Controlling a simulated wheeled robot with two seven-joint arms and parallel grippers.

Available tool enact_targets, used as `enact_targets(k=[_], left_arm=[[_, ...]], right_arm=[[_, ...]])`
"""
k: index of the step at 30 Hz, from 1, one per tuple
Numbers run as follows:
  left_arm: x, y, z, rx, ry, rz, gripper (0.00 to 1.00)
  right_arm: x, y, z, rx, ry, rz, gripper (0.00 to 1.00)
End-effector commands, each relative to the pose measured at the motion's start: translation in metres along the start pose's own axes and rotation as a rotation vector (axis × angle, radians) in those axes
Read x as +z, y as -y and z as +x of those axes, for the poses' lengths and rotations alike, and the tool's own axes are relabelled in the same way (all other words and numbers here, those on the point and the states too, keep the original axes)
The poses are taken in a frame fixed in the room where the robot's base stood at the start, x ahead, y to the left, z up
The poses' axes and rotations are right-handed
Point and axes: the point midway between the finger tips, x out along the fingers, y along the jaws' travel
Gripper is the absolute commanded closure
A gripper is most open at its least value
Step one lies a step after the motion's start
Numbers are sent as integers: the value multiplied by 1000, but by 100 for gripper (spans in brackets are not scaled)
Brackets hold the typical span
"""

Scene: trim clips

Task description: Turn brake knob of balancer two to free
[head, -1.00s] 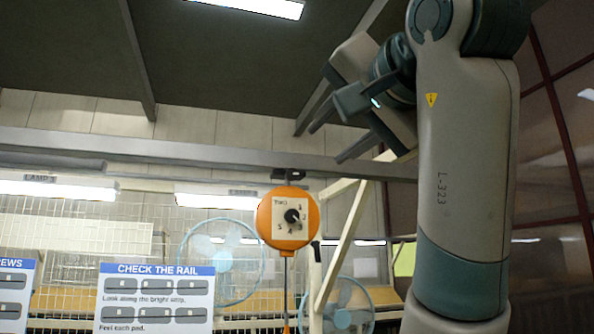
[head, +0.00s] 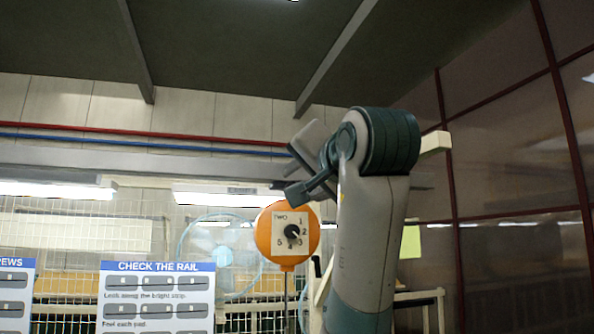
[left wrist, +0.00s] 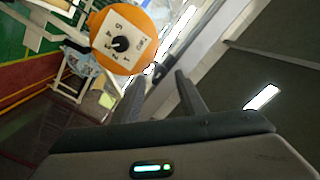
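An orange round balancer (head: 263,234) marked TWO hangs at the middle of the head view. Its pale square dial plate carries numbers around a black knob (head: 292,231). The knob's exact setting is too small to read. In the left wrist view the balancer (left wrist: 98,22) and knob (left wrist: 120,44) show large, turned sideways, left of the fingers. My left gripper (head: 291,173) is above and slightly right of the dial in the head view, pointing left. Its two fingers (left wrist: 160,76) are apart with nothing between them. It is not touching the knob. My right gripper is not seen.
A beam (head: 120,160) runs behind, above the balancer. A sign (head: 158,267) titled CHECK THE RAIL is at the left. A dark red framed wall (head: 510,160) is at the right. A pale frame (head: 433,300) stands lower right.

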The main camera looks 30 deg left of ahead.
Motion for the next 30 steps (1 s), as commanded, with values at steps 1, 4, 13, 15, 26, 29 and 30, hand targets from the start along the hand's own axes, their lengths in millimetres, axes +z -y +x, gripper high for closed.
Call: enact_targets(k=[1, 4, 13, 15, 26, 29, 30], left_arm=[[-2, 3, 9, -1, 3, 1, 62], [-2, 2, 20, -1, 1, 0, 62], [0, 0, 34, 0, -1, -2, 62], [0, 0, 35, 0, -1, -2, 62], [0, 0, 34, 0, -1, -1, 100], [0, 0, 34, 0, 0, -2, 100], [0, 0, 34, 0, 0, -3, 100]], right_arm=[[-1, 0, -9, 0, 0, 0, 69], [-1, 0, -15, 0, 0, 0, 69], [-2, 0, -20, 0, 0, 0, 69], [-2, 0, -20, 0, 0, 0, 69], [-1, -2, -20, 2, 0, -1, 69], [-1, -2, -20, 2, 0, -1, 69], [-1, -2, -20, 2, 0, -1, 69]])
